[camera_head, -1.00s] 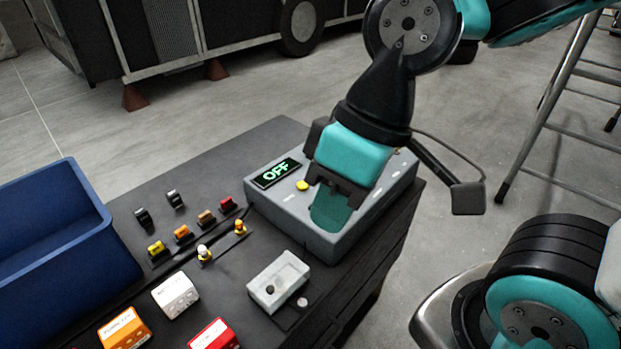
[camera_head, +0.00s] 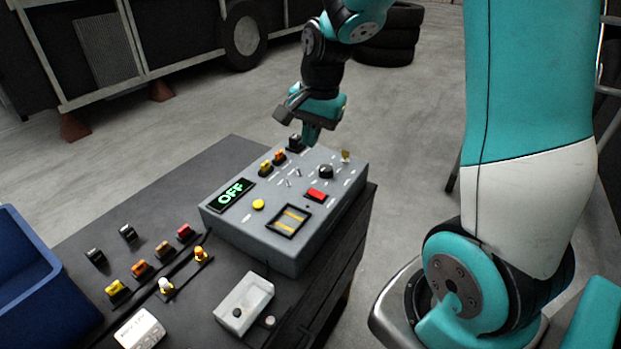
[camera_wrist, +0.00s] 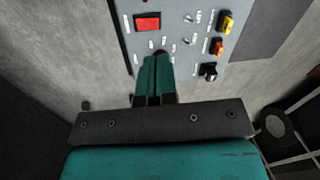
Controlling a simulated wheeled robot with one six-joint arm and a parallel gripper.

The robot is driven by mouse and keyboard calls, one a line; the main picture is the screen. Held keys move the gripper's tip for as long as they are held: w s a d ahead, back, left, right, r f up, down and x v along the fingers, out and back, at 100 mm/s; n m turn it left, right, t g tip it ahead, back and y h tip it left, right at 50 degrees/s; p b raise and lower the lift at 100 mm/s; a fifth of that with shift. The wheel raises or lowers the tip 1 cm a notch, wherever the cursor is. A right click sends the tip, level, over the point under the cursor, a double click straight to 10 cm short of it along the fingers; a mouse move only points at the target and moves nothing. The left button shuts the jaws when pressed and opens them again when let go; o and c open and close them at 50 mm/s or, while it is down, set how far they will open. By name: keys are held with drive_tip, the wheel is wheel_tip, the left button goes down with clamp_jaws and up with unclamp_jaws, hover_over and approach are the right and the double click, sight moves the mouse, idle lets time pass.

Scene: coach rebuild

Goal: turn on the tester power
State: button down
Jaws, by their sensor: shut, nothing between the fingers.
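The tester (camera_head: 290,248) is a grey box on the dark bench. Its display (camera_head: 231,194) reads OFF in green. Its top carries a red switch (camera_head: 316,195), a yellow button (camera_head: 258,204), a black knob (camera_head: 325,172), small toggles and a square yellow-striped panel (camera_head: 289,220). The red switch also shows in the wrist view (camera_wrist: 147,22). My gripper (camera_head: 308,142) is shut and empty, pointing down near the tester's far edge, beside the coloured connectors. In the wrist view its fingertips (camera_wrist: 157,58) overlap the knob area and partly hide it. I cannot tell whether they touch the panel.
Coloured connectors (camera_head: 280,157) and a small key-like part (camera_head: 345,156) stand up from the tester's far side. A white box (camera_head: 243,305), several coloured plugs (camera_head: 142,270) and a blue bin (camera_head: 22,265) are on the bench. Open floor lies beyond the bench.

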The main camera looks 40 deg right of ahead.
drive_tip(key=d, duration=0.1)
drive_tip(key=m, duration=0.1)
drive_tip(key=d, duration=0.1)
drive_tip(key=shift+w+d+f+m, duration=0.35)
drive_tip(key=shift+w+m, duration=0.05)
drive_tip(key=p, duration=0.2)
approach(310, 190)
drive_tip(key=f, duration=0.5)
drive_tip(key=w+f, duration=0.1)
drive_tip(key=f, duration=0.1)
drive_tip(key=shift+a+f, duration=0.25)
drive_tip(key=shift+a, duration=0.1)
drive_tip(key=shift+d, duration=0.15)
